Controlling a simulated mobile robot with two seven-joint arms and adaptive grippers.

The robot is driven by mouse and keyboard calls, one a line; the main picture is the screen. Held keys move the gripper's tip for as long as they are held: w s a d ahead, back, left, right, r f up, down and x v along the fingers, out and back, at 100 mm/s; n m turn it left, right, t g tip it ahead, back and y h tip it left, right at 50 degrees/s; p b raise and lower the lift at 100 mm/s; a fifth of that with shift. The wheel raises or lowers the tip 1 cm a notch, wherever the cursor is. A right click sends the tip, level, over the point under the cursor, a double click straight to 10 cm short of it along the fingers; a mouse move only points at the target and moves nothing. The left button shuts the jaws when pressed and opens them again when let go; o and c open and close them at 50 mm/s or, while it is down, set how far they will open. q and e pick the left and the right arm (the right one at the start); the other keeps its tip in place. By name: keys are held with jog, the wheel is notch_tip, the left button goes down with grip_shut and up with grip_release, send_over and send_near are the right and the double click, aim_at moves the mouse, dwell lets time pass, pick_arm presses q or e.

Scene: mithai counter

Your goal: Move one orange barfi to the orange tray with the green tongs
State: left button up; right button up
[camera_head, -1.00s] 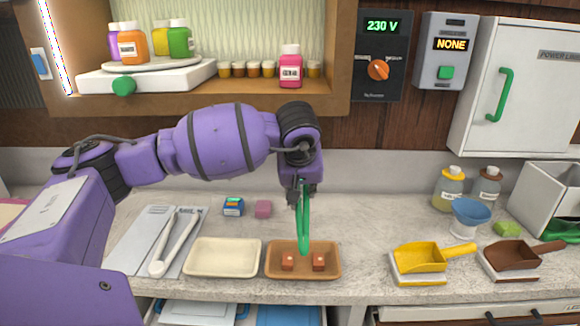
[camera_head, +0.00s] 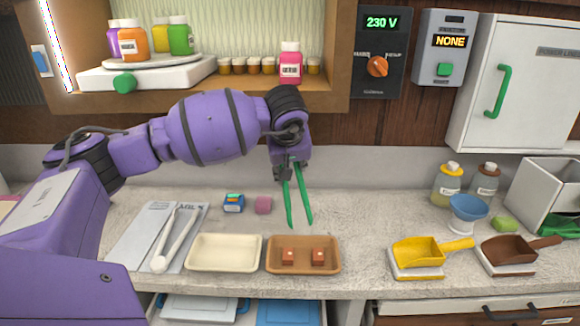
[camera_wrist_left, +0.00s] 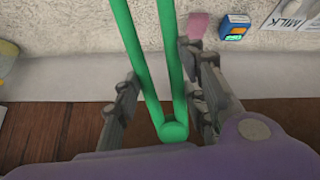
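My left gripper (camera_head: 290,170) holds the green tongs (camera_head: 302,204) by their upper end; in the left wrist view the fingers (camera_wrist_left: 165,95) lie on either side of the tongs' arms (camera_wrist_left: 150,70). The tongs point down with tips spread apart and nothing between them. The tips are above and behind the orange tray (camera_head: 303,270). My right gripper is in neither view.
An empty cream tray (camera_head: 223,266) stands left of the orange tray. White tongs (camera_head: 172,243) lie on grey boards further left. A blue box (camera_head: 233,204) and a pink block (camera_head: 263,205) stand behind. Yellow (camera_head: 420,254) and brown (camera_head: 512,255) scoops are at the right.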

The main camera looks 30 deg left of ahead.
pick_arm(q)
jog(key=shift+o, duration=0.2)
dwell(0.3)
jog(key=s+d+f+m+h, duration=0.1)
jog(key=s+d+f+m, duration=0.1)
jog(key=d, duration=0.5)
jog(key=s+d+f+m+h, duration=0.2)
jog(key=s+d+f+m, duration=0.1)
jog(key=s+d, duration=0.3)
jog(key=s+d+f+m+h, duration=0.2)
jog(key=s+d+m, duration=0.2)
jog(key=d, duration=0.4)
jog(key=shift+s+d+f+t, duration=0.2)
jog(key=shift+s+f+t, duration=0.05)
jog(key=shift+s+t, duration=0.2)
